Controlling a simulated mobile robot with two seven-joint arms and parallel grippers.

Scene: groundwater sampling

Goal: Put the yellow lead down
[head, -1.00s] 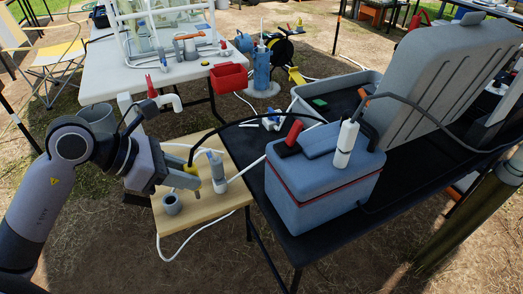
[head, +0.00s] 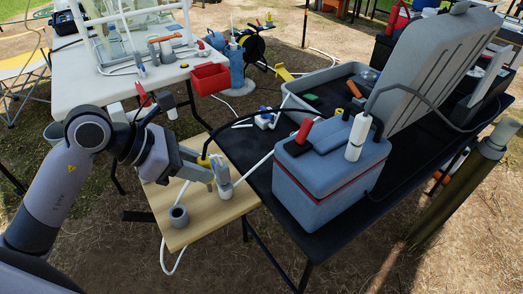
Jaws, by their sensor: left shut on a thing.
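My left gripper (head: 210,174) is shut on the yellow lead and holds it over the small wooden table (head: 210,220). The lead's yellow end (head: 204,161) shows at the jaws, and a black cable arcs from it up and right toward the black table. The jaws partly hide the yellow end. A white and blue-grey upright piece (head: 223,180) stands on the wooden table close to the right of the fingertips; I cannot tell whether they touch. My right gripper is not in view.
A grey cup (head: 178,216) stands at the wooden table's front left. A white table (head: 75,85) with a red bin (head: 209,79) is behind. The wooden table's front right is clear.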

